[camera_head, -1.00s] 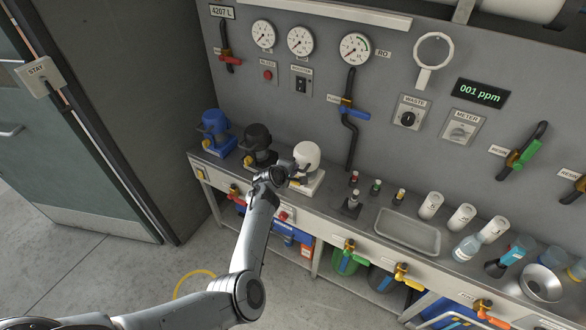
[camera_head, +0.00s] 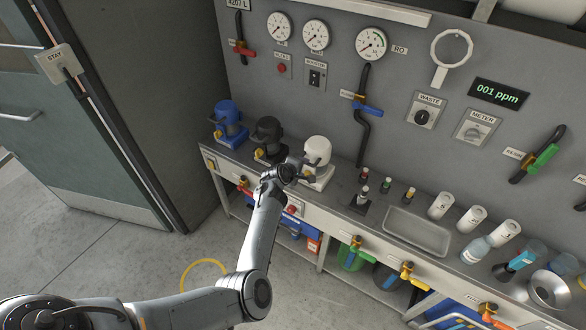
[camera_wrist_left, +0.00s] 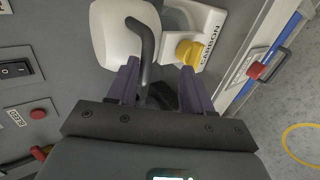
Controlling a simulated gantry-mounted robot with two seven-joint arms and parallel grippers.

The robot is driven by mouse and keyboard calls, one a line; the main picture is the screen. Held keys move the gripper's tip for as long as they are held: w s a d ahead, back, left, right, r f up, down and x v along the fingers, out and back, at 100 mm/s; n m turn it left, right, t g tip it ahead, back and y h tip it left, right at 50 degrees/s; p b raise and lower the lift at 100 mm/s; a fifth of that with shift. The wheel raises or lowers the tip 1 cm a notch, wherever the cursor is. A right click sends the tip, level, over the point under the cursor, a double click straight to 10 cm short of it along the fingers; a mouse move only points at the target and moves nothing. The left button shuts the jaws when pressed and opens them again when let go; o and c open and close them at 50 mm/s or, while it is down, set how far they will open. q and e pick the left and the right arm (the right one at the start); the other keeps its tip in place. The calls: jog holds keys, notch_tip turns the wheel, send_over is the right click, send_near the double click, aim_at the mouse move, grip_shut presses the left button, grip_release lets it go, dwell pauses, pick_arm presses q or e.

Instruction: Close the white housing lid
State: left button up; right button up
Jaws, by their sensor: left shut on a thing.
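The white housing (camera_head: 317,152) stands on the back bench as the rightmost of three. In the left wrist view its white rounded lid (camera_wrist_left: 122,32) fills the top, with a dark bent handle (camera_wrist_left: 147,45) in front. Its base (camera_wrist_left: 208,22) reads CARBON and has a yellow knob (camera_wrist_left: 188,51). My left gripper (camera_head: 298,168) is at the housing's left front side. Its two purple fingers (camera_wrist_left: 160,82) are on either side of the handle and shut on it. The lid's seam is hidden, so I cannot tell how far open the lid is. My right gripper is not in view.
A black housing (camera_head: 267,134) and a blue housing (camera_head: 228,117) stand to the left. Small bottles (camera_head: 385,186) and a grey tray (camera_head: 417,231) are to the right. The wall behind carries gauges (camera_head: 316,35), valves and switches.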

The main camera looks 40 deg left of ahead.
pick_arm(q)
jog(key=p+v, duration=0.1)
jog(key=v, duration=0.8)
jog(key=shift+s, duration=0.3)
jog(key=shift+a, duration=0.1)
